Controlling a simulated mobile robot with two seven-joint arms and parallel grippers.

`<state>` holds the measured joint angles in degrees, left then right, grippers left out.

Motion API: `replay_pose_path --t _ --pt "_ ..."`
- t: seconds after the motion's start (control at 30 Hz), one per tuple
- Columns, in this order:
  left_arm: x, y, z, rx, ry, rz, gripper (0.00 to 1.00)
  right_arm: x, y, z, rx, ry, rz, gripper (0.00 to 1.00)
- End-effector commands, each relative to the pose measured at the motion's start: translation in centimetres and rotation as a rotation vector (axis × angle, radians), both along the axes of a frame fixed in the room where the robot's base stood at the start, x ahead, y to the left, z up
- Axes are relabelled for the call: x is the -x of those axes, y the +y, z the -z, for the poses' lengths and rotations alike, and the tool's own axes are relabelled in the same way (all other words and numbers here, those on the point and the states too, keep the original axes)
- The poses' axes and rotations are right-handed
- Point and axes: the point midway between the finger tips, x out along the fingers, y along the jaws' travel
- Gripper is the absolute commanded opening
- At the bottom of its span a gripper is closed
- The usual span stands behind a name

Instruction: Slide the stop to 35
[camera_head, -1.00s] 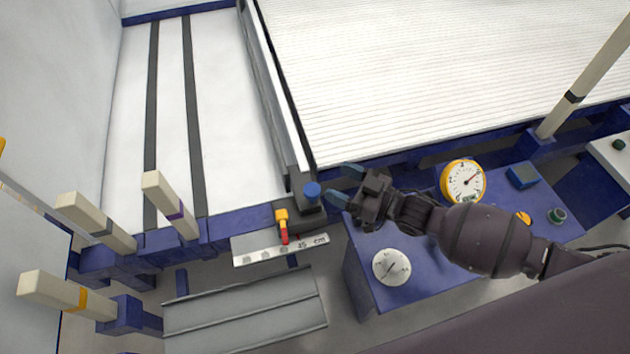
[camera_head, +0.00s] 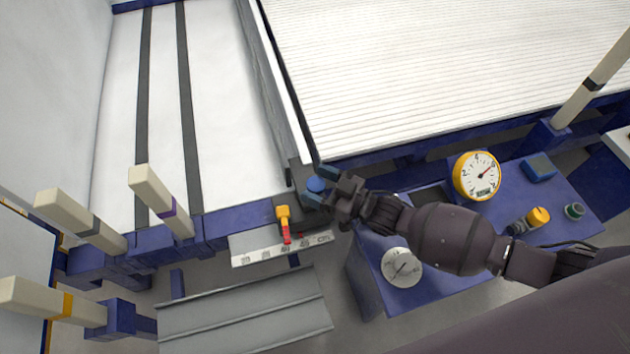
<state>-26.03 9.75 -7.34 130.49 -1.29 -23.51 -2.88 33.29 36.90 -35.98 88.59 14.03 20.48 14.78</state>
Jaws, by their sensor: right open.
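A yellow lever (camera_head: 283,214) and a red pointer (camera_head: 286,233) sit left of the knob. The pointer's tip is over a pale cm scale (camera_head: 262,254), near what looks like the 40 mark; the digits are small and blurred. My right gripper (camera_head: 320,186) is open, its blue-tipped fingers on either side of the knob. I cannot tell whether they touch it. My left gripper is not in view.
A blue bench (camera_head: 365,262) at the right carries a yellow dial gauge (camera_head: 477,176), a white dial (camera_head: 401,267) and small knobs. Cream posts (camera_head: 160,200) stand at the left. A grey trough (camera_head: 245,308) lies below the scale. The white bed (camera_head: 230,110) left of the fence is clear.

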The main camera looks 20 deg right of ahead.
Motion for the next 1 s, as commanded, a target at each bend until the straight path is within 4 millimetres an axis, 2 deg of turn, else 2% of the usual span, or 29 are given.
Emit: replay_pose_path --t 0.4,0.83,1.0 --pt "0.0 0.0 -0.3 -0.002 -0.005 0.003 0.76 -0.5 0.5 -0.1 0.001 0.000 0.000 0.69" --pt "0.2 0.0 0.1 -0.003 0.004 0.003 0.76 -0.5 0.5 0.0 0.001 0.001 0.000 0.03" --pt "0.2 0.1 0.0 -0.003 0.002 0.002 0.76 -0.5 1.3 -0.1 -0.001 0.000 0.000 0.03"
